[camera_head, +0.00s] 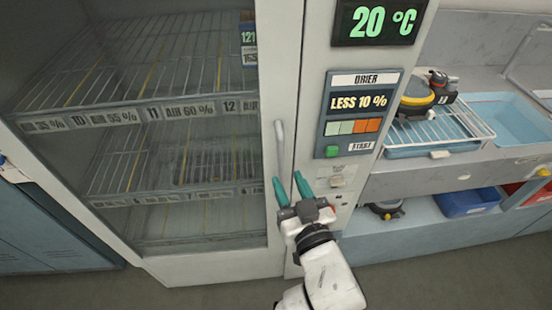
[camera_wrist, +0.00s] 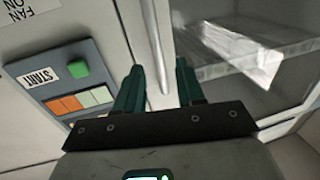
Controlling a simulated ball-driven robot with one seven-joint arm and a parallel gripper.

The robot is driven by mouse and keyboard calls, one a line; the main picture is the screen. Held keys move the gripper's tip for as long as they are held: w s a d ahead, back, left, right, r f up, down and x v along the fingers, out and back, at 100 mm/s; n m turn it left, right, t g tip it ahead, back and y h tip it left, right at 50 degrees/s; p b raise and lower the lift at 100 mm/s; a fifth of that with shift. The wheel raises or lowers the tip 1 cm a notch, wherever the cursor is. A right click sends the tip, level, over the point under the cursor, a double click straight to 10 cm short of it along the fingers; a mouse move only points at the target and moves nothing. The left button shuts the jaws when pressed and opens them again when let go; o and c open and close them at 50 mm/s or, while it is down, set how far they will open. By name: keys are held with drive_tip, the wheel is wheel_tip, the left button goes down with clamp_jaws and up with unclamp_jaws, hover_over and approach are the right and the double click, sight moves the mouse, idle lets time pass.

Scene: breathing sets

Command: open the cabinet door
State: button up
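The cabinet door (camera_head: 285,60) is a tall white frame around a large glass pane, and it looks closed. Its upright grey bar handle (camera_head: 280,140) is on the right side of the frame. My gripper (camera_head: 288,178) has two green fingers, spread apart and empty, at the handle's lower end. In the wrist view the handle (camera_wrist: 154,40) runs between the two fingers (camera_wrist: 158,68), touching neither as far as I can see. I cannot tell how deep it lies between them. The handle's lower end is partly hidden by the fingers in the head view.
Wire shelves with number labels (camera_head: 185,110) show through the glass. Right of the door is a drier panel (camera_head: 357,115) with a green start button, below a temperature display (camera_head: 378,22). Further right are a counter with a wire rack (camera_head: 440,128) and a blue bin (camera_head: 470,203).

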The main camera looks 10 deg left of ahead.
sight(281, 165)
drive_tip(key=p+x, duration=0.1)
drive_tip(key=x, duration=0.6)
drive_tip(key=shift+d, duration=0.1)
drive_tip(key=shift+c, duration=0.2)
clamp_jaws()
